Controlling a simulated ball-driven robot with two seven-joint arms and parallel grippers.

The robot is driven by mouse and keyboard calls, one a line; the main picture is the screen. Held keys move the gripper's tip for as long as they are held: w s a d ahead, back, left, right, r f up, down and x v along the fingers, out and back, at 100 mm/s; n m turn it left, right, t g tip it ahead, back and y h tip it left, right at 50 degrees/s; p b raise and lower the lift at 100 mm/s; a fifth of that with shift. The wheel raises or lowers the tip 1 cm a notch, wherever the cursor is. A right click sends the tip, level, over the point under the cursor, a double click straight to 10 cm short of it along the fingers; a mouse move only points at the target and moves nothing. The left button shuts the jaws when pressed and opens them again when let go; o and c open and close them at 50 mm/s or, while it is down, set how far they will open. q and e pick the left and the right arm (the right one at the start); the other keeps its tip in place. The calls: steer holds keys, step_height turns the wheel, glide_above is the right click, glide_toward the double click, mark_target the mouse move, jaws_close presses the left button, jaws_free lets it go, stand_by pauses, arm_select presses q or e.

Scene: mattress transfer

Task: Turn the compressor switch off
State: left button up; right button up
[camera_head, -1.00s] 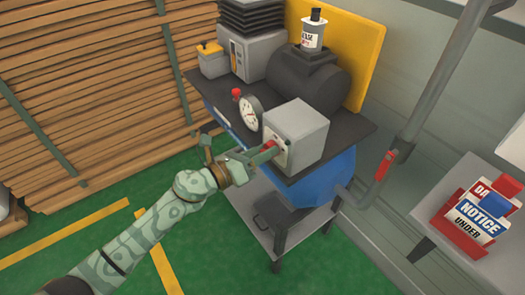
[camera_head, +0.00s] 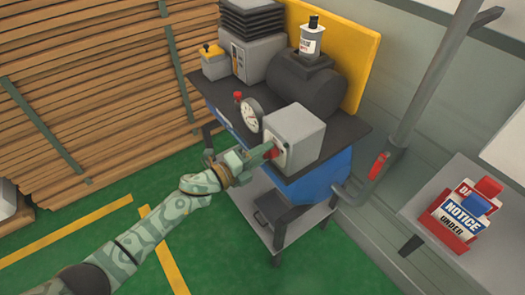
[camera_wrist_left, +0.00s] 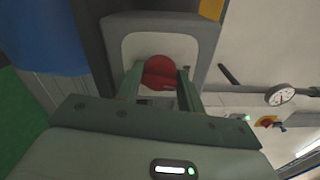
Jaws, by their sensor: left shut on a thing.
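The compressor switch is a red knob (camera_head: 275,153) on the front plate of a grey box (camera_head: 300,130) at the front of the compressor. In the left wrist view the red knob (camera_wrist_left: 160,73) sits on a pale plate, between the two fingers. My left gripper (camera_head: 270,152) is at the plate, with its fingers shut on the knob. In the left wrist view the gripper (camera_wrist_left: 160,88) has a finger on each side of the knob. The fingers partly hide the knob in the head view. My right gripper is not in view.
The compressor stands on a cart with a lower shelf (camera_head: 262,215). A pressure gauge (camera_head: 251,115) and a small red knob (camera_head: 238,95) are beside the box. A pipe with a red valve handle (camera_head: 378,166) is at the right. Signs (camera_head: 463,212) stand on a side table.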

arm_select(q)
steer(key=shift+n+p, duration=0.35)
steer(key=shift+n, duration=0.75)
steer(key=shift+f, duration=0.1)
steer(key=o, duration=1)
steer(key=shift+a, duration=0.1)
steer(key=p+v, duration=0.1)
steer(key=v, duration=1.5)
steer(key=shift+p, duration=0.4)
steer(key=shift+s+a, duration=0.1)
steer(key=shift+a, duration=0.05)
